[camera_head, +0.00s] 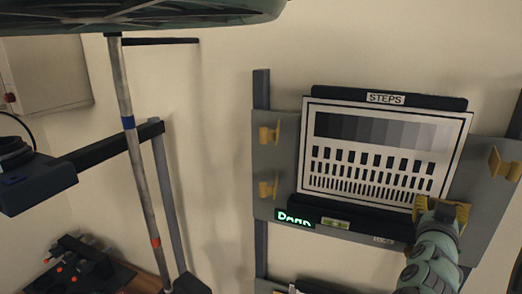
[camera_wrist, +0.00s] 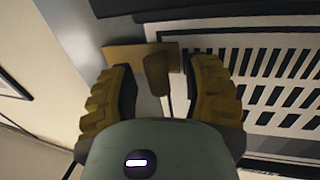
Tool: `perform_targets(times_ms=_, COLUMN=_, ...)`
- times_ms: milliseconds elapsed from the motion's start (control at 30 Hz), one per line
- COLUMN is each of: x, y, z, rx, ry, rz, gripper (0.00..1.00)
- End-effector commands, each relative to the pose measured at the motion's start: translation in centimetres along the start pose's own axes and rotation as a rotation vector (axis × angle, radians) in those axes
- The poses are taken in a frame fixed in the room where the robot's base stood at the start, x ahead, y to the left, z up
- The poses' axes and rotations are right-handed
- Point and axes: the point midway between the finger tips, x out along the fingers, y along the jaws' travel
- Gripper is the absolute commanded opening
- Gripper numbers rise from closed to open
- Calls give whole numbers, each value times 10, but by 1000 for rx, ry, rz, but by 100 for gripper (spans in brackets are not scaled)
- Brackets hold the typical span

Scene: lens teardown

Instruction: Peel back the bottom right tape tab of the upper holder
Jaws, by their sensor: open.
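The upper holder is a grey board (camera_head: 262,214) with a test chart (camera_head: 385,150) labelled STEPS. Yellow tabs stand at its sides: the upper left tab (camera_head: 269,134), the lower left tab (camera_head: 268,187) and the upper right tab (camera_head: 503,165). My gripper (camera_head: 441,208) is at the chart's lower right corner and largely hides the bottom right tab there. In the wrist view my gripper (camera_wrist: 161,66) is open, one ridged finger on each side of the tab's brown grip (camera_wrist: 157,76). The tab's ochre base (camera_wrist: 126,57) lies behind. I cannot tell whether the fingers touch it.
A green-lit sign (camera_head: 294,217) and a small level (camera_head: 335,223) sit below the chart. Another board (camera_head: 285,287) shows at the bottom edge. A dark stand arm (camera_head: 110,155) and a grey pole are at left. The wall between is clear.

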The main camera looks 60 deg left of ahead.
Motion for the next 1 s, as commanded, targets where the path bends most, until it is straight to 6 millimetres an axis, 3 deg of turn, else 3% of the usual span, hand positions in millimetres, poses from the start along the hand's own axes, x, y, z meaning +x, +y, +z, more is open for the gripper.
perform_targets(times_ms=100, x=0, y=-1, z=0, rx=0, ry=0, rz=-2, gripper=53)
perform_targets(times_ms=600, x=0, y=0, z=0, rx=0, ry=1, rz=0, gripper=1)
perform_targets(times_ms=1000, x=0, y=1, z=0, rx=0, ry=1, rz=1, gripper=0)
